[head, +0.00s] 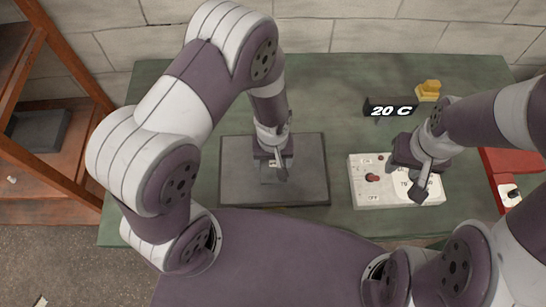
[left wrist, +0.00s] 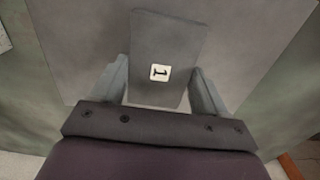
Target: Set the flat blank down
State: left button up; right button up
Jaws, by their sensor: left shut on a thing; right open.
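The flat blank (left wrist: 166,45) is a grey rectangular plate with a white label marked 1. My left gripper (left wrist: 161,88) is shut on it, one finger at each side edge. In the head view the blank (head: 270,176) shows small below my left gripper (head: 275,158), partly hidden by it. Both are over the dark grey slab (head: 235,182) on the bench. I cannot tell whether the blank touches the slab. My right gripper (head: 420,182) is open and empty, over the right part of a white switch panel (head: 362,190).
The green bench (head: 337,135) has free room between slab and panel. A dark display (head: 390,108) reads 20 C, with a yellow object (head: 429,90) behind it. A red item (head: 510,162) is at the right. A wooden shelf (head: 60,180) with a dark box (head: 37,130) stands left.

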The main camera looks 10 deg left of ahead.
aim_at(271, 163)
pick_arm(q)
jog(key=shift+f, duration=0.1)
jog(key=o, duration=1.1)
jog(key=shift+o, duration=0.2)
notch_tip(271, 163, up, 12)
jog(key=b, duration=0.1)
jog(key=s+a+r+m+t, duration=0.1)
jog(key=s+a+r+m, duration=0.2)
jog(key=a, duration=0.5)
jog(key=shift+s+a+r, duration=0.3)
jog(key=shift+a+r, duration=0.1)
jog(key=shift+r, duration=0.5)
